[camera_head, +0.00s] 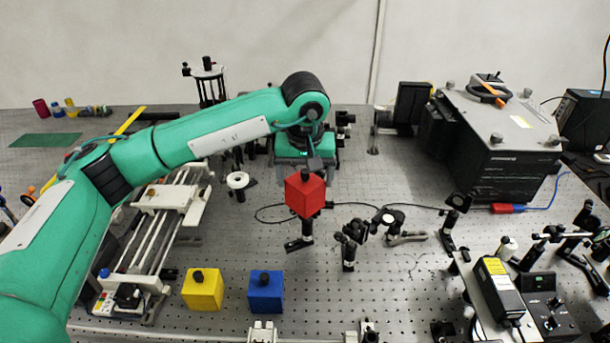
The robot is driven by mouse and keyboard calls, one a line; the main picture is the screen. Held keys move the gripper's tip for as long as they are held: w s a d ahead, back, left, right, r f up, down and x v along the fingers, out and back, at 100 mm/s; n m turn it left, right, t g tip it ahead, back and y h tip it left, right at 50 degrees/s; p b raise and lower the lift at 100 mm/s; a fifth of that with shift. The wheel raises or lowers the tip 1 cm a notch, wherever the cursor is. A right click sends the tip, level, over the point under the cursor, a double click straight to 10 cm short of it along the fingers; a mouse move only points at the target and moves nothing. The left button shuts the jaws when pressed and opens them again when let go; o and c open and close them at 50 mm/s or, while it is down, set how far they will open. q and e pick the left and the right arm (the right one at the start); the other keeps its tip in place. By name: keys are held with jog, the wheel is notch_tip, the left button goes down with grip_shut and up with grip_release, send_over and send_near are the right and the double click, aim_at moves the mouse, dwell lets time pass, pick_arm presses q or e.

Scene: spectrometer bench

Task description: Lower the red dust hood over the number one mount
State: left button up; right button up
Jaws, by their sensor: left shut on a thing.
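The red dust hood (305,197) is a red cube-like cover near the middle of the view. The hood looks upright and held over the bench. A black optical mount (299,243) shows just below the hood, its upper part hidden behind it. I cannot read a number on any mount, and I cannot tell whether the hood touches this one. My right gripper is not in view.
A yellow hood (203,291) and a blue hood (265,293) with dark knobs stand at the front left. More black mounts (348,249) stand right of the red hood. A large black instrument (495,140) is at the back right. The bench between is partly clear.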

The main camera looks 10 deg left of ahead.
pick_arm(q)
jog(key=shift+f+b, duration=1.7)
jog(key=shift+f, duration=0.1)
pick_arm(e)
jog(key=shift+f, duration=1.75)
pick_arm(q)
jog(key=shift+f, duration=0.15)
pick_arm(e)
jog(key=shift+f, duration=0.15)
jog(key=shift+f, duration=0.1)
pick_arm(q)
jog(key=shift+f+b, duration=0.2)
jog(key=shift+b, duration=0.35)
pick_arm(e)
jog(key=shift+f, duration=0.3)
pick_arm(q)
jog(key=o, duration=0.9)
jog(key=shift+c, duration=0.2)
jog(key=shift+r, duration=0.35)
notch_tip(320, 180, up, 13)
jog(key=s+b, duration=0.2)
jog(key=shift+d, duration=0.25)
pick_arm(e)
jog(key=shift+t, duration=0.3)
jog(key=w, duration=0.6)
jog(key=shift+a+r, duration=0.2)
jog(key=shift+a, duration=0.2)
